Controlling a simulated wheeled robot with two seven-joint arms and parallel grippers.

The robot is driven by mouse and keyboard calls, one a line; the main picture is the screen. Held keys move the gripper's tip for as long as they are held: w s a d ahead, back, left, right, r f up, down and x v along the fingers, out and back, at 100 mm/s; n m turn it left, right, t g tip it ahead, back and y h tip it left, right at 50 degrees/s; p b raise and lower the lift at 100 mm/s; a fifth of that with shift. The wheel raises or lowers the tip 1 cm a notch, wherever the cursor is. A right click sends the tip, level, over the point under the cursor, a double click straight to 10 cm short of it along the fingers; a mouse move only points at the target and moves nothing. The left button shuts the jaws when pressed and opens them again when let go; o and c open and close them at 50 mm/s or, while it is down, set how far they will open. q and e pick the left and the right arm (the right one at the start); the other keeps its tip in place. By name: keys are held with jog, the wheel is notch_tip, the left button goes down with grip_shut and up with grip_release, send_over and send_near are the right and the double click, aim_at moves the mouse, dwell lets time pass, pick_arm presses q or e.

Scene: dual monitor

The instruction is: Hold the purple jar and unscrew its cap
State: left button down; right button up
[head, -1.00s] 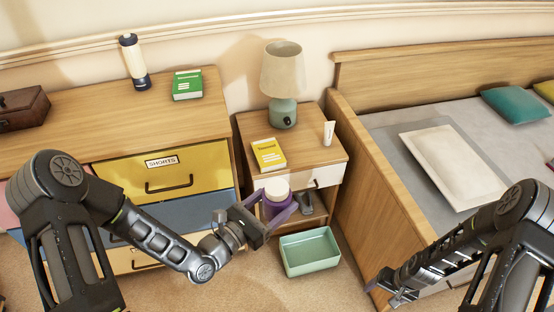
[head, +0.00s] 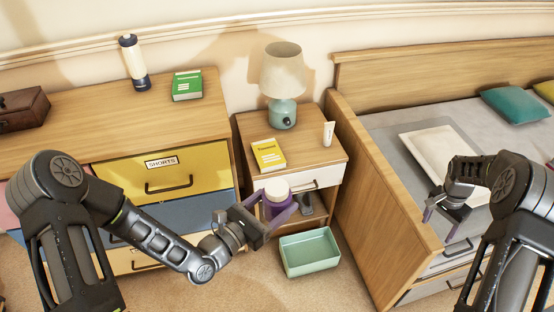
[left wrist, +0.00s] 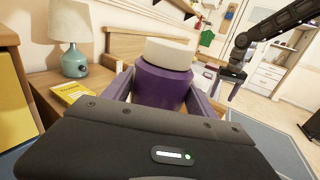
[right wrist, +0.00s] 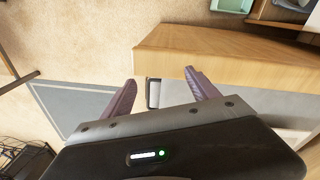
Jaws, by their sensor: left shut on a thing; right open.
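The purple jar (head: 273,205) with its cream cap (head: 277,188) is held upright in the air in front of the nightstand. My left gripper (head: 276,210) is shut on the jar's body. In the left wrist view the purple jar (left wrist: 162,86) is between the two fingers, and the cream cap (left wrist: 169,52) sits on top, clear of them. My right gripper (head: 440,214) is open and empty near the bed's side, well to the right of the jar. In the right wrist view my right gripper's fingers (right wrist: 158,88) are apart, with nothing between them.
A nightstand (head: 318,157) with a lamp (head: 283,85), a yellow book (head: 268,155) and a small white tube (head: 329,133) stands behind the jar. A green bin (head: 310,252) is on the floor. The wooden bed side (head: 385,215) lies between jar and right gripper.

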jog(key=w+a+r+m, duration=0.1)
jog(key=w+a+r, duration=0.15)
jog(key=a, duration=0.35)
jog(key=w+a+r, duration=0.2)
jog(key=a+r, duration=0.2)
jog(key=a, duration=0.2)
notch_tip(320, 180, up, 22)
jog(key=m+y, duration=0.1)
jog(key=m, duration=0.2)
send_over(276, 187)
jog(key=shift+f, duration=0.15)
jog(key=shift+f, duration=3.95)
